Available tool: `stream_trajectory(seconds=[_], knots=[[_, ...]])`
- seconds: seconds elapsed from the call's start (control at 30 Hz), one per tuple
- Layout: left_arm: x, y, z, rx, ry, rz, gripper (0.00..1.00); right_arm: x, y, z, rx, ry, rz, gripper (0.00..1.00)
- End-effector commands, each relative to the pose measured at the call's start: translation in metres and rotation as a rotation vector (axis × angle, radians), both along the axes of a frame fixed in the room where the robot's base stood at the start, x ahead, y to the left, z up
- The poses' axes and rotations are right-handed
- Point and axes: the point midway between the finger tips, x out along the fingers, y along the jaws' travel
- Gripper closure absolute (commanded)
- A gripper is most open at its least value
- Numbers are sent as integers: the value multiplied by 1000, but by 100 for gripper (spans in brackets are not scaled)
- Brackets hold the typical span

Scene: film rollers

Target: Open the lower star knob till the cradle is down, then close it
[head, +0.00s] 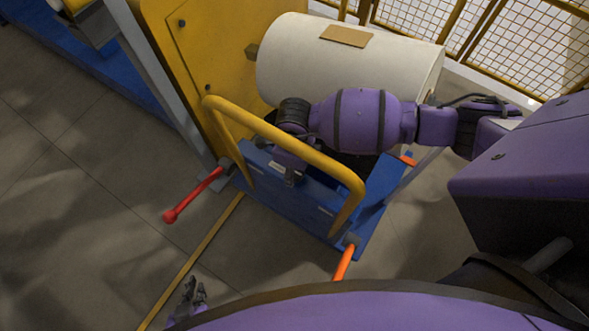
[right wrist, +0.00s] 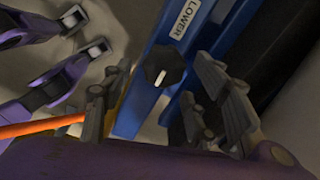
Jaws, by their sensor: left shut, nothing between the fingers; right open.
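The lower star knob (right wrist: 165,67) is black with a white pointer mark and sits on a blue panel (right wrist: 150,110) below a white LOWER label (right wrist: 185,18) in the right wrist view. My right gripper (right wrist: 165,85) is open, one finger on each side of the knob; no contact is clear. In the head view my right gripper (head: 290,178) is at the blue box behind the yellow handle, and the knob cannot be made out. My left gripper (head: 193,295) is shut and empty above the floor at lower left. I cannot make out the cradle.
A large white roll (head: 350,65) is beside the yellow stand (head: 190,50). A yellow handle (head: 280,135) arches over the blue box. A red lever (head: 195,194) and an orange lever (head: 344,262) stick out. Wire fencing (head: 500,40) stands behind.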

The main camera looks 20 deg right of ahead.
Motion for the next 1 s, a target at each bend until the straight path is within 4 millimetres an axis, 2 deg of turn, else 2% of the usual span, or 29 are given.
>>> stream_trajectory(seconds=[0.1, 0.3, 1.0], knots=[[1, 0, 0, -1, -1, 1, 100, 1, 0, 22, 0, -3, 1, 46], [1, 0, 0, -1, -2, 1, 100, 0, 0, 46, 0, -1, 0, 46], [4, -2, 1, 3, -3, -10, 100, 1, 1, 53, 9, 0, 3, 46]])
